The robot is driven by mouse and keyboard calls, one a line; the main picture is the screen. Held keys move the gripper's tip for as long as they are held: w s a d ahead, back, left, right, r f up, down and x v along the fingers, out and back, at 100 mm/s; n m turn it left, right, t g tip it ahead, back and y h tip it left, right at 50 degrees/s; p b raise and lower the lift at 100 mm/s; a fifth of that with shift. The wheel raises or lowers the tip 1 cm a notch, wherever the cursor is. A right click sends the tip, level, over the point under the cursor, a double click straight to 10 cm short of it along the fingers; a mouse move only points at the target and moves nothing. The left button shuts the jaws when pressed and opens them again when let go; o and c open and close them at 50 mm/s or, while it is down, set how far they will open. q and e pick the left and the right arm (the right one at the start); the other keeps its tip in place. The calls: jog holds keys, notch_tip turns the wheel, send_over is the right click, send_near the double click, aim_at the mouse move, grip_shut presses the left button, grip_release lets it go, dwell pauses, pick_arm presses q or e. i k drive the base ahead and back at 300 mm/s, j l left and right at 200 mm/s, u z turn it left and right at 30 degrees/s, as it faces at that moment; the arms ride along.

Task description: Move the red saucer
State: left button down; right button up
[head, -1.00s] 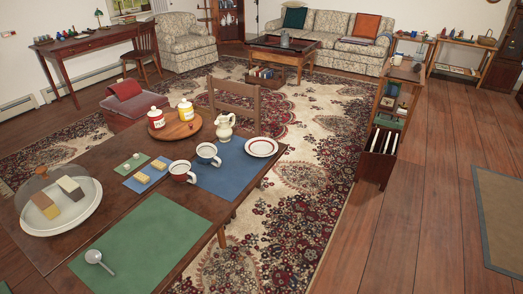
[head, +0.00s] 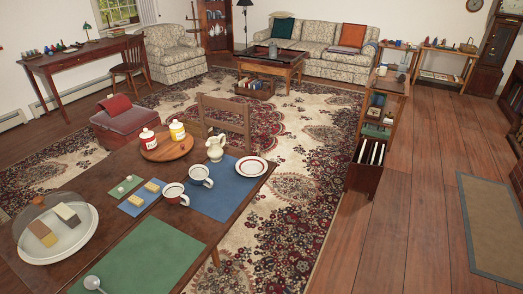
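A white saucer with a red rim (head: 251,166) lies flat at the right end of the dining table (head: 105,158), on or beside the corner of a blue placemat (head: 226,191). Nothing stands on it. A cream pitcher (head: 215,148) stands just left of it, and two cups, one red-trimmed (head: 174,194) and one dark blue-trimmed (head: 200,176), stand to its lower left. Neither of my grippers is in view.
The table also holds a wooden round board (head: 166,151) with two lidded jars, a domed plate (head: 58,238), a green placemat (head: 140,247) and a ladle. A chair (head: 224,120) stands behind the table. Open wood floor (head: 411,200) lies to the right, past a low shelf (head: 365,165).

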aim_at(250, 166)
jog(key=i+l, duration=0.3)
jog(key=i, duration=0.15)
jog(key=i+l+z, duration=0.1)
jog(key=i+l, duration=0.25)
jog(key=i+l+z, duration=0.1)
jog(key=i+l, duration=0.15)
jog(key=i, duration=0.35)
jog(key=i+l, duration=0.25)
jog(key=i, duration=0.2)
